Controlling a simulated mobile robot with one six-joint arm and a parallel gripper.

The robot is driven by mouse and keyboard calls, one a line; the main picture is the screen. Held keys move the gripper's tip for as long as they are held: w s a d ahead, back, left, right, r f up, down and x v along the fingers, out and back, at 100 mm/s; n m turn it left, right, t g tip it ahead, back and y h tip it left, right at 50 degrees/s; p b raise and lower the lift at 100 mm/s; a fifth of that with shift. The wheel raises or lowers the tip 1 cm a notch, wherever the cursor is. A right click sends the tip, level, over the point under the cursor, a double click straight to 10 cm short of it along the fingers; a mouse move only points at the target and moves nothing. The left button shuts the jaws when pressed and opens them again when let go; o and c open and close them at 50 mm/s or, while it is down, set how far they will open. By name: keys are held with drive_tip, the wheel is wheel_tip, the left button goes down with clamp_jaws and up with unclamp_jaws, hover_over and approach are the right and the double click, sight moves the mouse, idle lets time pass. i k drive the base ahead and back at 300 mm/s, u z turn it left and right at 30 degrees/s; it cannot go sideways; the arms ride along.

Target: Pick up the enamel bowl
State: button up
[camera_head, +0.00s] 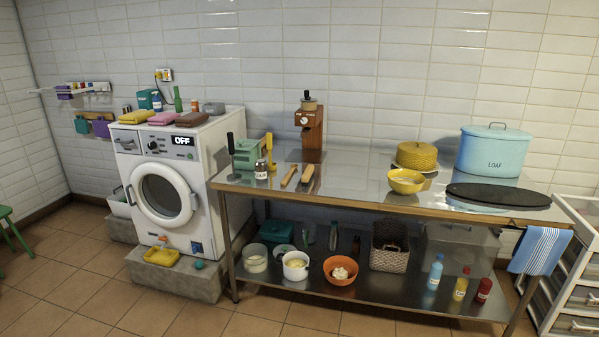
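Several bowls are in view, and I cannot tell from looks alone which is enamel. A yellow bowl (406,182) stands upright near the front edge of the steel table (345,197), in front of a yellow ribbed round thing (416,156). On the table's lower shelf (385,293) stand an orange bowl (340,281) with something pale in it and a white bowl (295,271) with pale contents. A pale tub (256,265) is left of the white bowl. My gripper is not in view.
A blue bread bin (492,152) and a black oval board (499,195) are right of the yellow bowl. Two wooden-handled things, a jar (261,169) and a wooden grinder (309,128) are left. A striped towel (540,250) hangs at the right. The front floor is clear.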

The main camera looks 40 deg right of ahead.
sight(406, 182)
drive_tip(key=z, duration=0.6)
drive_tip(key=i, duration=0.85)
drive_tip(key=z, duration=0.35)
